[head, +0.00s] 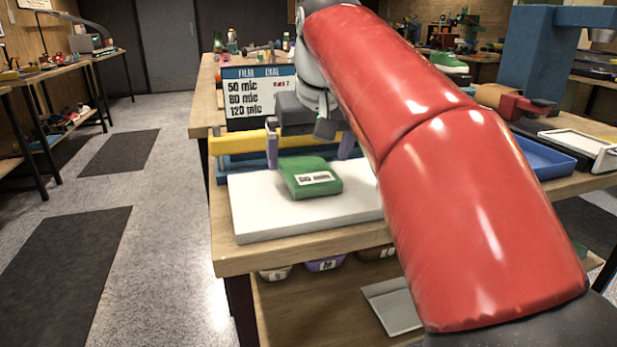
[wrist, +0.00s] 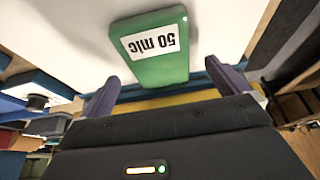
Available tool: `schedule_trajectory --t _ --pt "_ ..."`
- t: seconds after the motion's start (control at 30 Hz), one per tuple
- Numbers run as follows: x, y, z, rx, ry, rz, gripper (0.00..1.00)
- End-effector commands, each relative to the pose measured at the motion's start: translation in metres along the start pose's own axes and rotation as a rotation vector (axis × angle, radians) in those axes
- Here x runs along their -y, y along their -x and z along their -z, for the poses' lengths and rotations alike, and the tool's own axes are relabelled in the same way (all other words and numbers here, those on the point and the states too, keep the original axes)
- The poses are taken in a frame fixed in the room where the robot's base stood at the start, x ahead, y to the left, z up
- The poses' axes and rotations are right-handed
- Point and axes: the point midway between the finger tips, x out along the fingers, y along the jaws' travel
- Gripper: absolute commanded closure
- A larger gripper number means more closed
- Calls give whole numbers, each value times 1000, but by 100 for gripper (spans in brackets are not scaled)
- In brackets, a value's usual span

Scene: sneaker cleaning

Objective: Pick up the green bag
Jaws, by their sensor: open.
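The green bag (head: 311,177) has a white label and lies on a white board (head: 262,211) on the workbench. In the wrist view the green bag (wrist: 152,52) shows its label reading "50 mic", upside down or turned in that view. My gripper (head: 313,146) is just behind the bag in the head view, with its two purple-grey fingers spread apart. In the wrist view my gripper (wrist: 163,85) is open, its fingertips to either side of the bag's near end. I cannot tell whether they touch the bag. Nothing is held.
A sign (head: 252,96) listing "50 mic", "80 mic" and "120 mic" stands behind the board. A yellow bar (head: 237,143) runs along the board's back. A blue tray (head: 546,158) lies to the right. Several small bins sit under the bench top.

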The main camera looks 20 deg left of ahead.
Motion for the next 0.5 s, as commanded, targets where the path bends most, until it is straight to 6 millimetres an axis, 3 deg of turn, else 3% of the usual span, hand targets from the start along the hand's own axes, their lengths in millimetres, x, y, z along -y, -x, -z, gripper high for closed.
schedule_trajectory --t 0.2,0.5 --pt "0 -28 0 0 1 0 0" --pt "-1 -30 1 -1 0 -1 0"
